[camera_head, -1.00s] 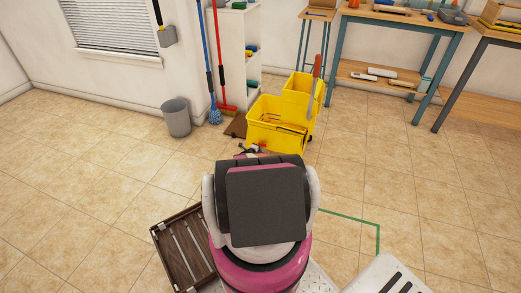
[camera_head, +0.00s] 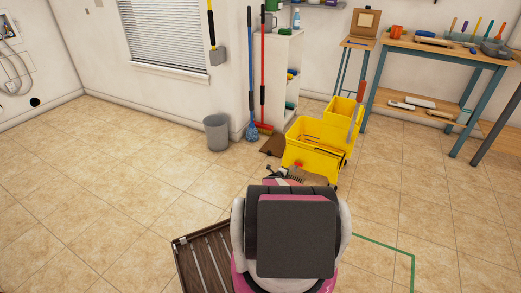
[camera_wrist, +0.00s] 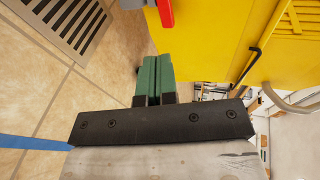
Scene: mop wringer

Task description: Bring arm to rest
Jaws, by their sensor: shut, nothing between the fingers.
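My gripper (camera_wrist: 153,80) shows in the wrist view as two green fingers closed together, with nothing between them. The yellow mop bucket with wringer (camera_head: 312,158) stands on the tiled floor just beyond my arm in the head view. In the wrist view a yellow wall of it (camera_wrist: 210,40) fills the upper right, to the right of the fingers. I cannot tell whether the fingers touch it. My arm stands folded in the lower middle of the head view and hides most of the gripper there.
A grey bin (camera_head: 217,132), a blue mop (camera_head: 252,130) and a red broom (camera_head: 263,125) stand left of the bucket. A wooden slatted crate (camera_head: 205,258) lies left of my arm. A workbench (camera_head: 425,50) stands at the back right. The left floor is clear.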

